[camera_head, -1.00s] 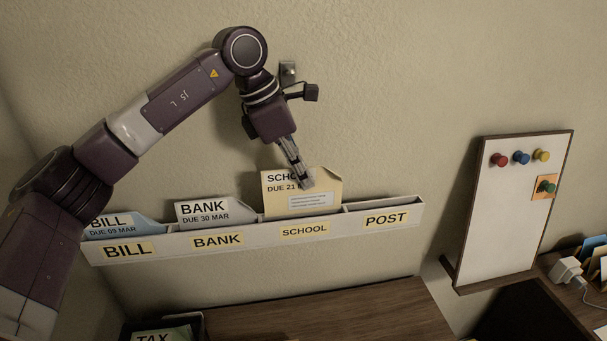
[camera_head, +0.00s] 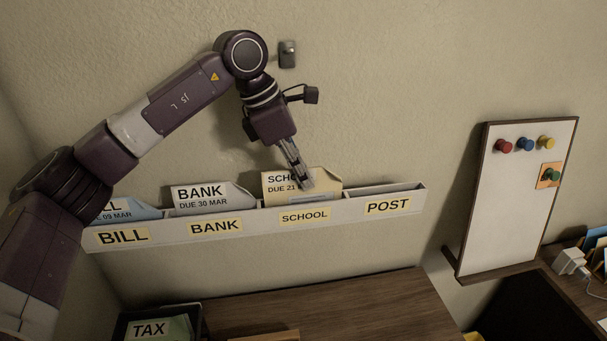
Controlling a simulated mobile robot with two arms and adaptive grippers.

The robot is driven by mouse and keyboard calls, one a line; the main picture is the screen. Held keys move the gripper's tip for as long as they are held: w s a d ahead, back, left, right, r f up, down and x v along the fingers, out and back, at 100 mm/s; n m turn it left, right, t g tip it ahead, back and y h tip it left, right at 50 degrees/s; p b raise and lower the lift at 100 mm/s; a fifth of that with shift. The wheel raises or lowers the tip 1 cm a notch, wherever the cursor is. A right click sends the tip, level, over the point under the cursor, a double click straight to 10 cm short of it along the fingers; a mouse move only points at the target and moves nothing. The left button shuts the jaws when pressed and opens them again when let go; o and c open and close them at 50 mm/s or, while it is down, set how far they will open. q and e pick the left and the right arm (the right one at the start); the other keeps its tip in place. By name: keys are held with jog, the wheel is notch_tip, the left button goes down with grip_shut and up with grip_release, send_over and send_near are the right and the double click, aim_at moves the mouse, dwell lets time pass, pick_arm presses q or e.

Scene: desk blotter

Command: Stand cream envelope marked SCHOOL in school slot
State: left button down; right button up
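The cream envelope marked SCHOOL (camera_head: 328,186) stands upright in the school slot of the wall rack, its lower part hidden behind the rack's front. The white rack (camera_head: 262,225) has labelled slots BILL, BANK, SCHOOL and POST. The SCHOOL label (camera_head: 304,216) is directly below the envelope. My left gripper (camera_head: 305,186) comes down from above at the envelope's top edge, its fingers close together over the envelope's face and seemingly pinching it. My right gripper is not in view.
A BANK envelope (camera_head: 205,196) and a partly hidden blue BILL envelope (camera_head: 135,208) stand in their slots. The POST slot (camera_head: 385,188) looks empty. A pinboard (camera_head: 520,205) hangs at right. A wooden desktop (camera_head: 350,305) and a TAX folder (camera_head: 160,328) are below.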

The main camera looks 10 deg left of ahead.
pick_arm(q)
jog(key=shift+f+b, duration=0.6)
jog(key=shift+f, duration=0.45)
jog(key=c, duration=2.1)
grip_release()
jog(key=shift+r, duration=0.1)
jog(key=v, duration=1.1)
jog(key=shift+a+r, duration=0.25)
jog(key=shift+r, duration=0.1)
